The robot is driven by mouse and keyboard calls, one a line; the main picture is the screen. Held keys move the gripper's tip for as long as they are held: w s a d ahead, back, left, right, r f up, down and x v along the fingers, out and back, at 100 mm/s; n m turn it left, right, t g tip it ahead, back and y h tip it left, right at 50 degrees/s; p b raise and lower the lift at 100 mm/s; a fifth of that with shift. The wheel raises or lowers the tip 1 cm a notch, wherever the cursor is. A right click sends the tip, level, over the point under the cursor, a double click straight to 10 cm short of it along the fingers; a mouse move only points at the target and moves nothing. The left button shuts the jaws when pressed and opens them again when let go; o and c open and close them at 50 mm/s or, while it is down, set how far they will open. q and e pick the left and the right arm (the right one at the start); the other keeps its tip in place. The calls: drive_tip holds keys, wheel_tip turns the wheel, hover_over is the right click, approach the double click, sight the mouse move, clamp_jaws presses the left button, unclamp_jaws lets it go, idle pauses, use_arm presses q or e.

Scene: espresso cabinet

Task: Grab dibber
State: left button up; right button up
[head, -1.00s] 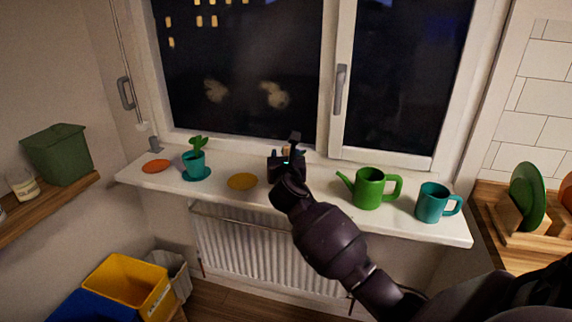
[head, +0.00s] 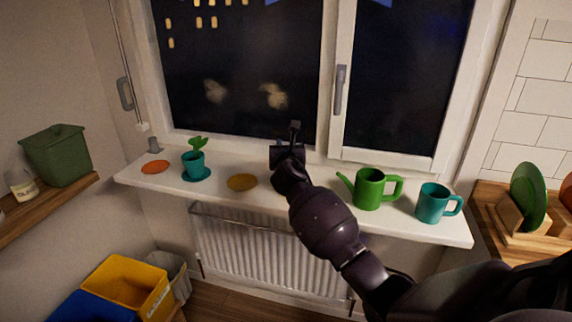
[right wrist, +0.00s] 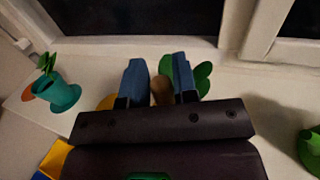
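My right gripper (head: 287,150) is over the middle of the windowsill, its arm coming in from the lower right. In the right wrist view its two blue fingers (right wrist: 158,82) stand apart. A rounded light-brown thing, perhaps the dibber (right wrist: 161,90), shows in the gap between them. I cannot tell whether the fingers touch it. Green leaves (right wrist: 202,76) show just behind the right finger. In the head view my gripper hides the brown thing and these leaves. My left gripper is not in view.
The window (head: 240,70) rises behind.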

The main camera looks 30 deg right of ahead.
clamp_jaws()
